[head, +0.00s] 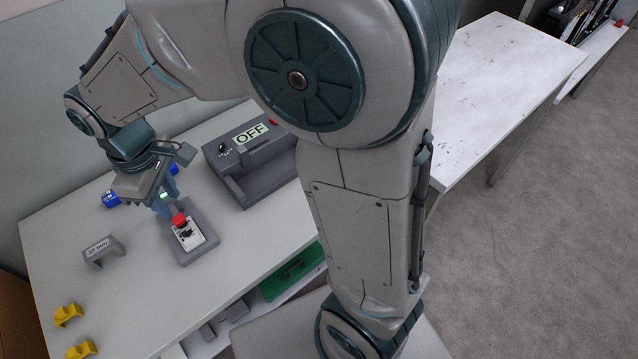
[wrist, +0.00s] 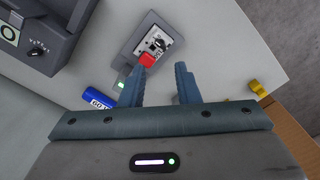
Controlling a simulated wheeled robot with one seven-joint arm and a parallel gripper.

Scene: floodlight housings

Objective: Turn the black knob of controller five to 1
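A small grey controller (head: 206,252) lies on the white table, with a white face plate, a red part (head: 179,219) and a small black knob (head: 187,233). In the wrist view the controller (wrist: 127,48) is just beyond my fingertips, with its black knob (wrist: 157,43) behind the red part (wrist: 147,60). A larger grey unit (head: 250,185) has an OFF label and its own black knob (head: 223,148). I cannot read which is controller five, or either knob's setting. My gripper (wrist: 160,72) is open with nothing between its fingers, near the small controller's red end.
A blue cylinder (wrist: 97,101) lies beside the controller. A small grey labelled bracket (head: 98,250) and two yellow clips (head: 68,314) are on the left of the table. A green item (head: 291,272) is on a lower shelf. The tabletop before the bracket is clear.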

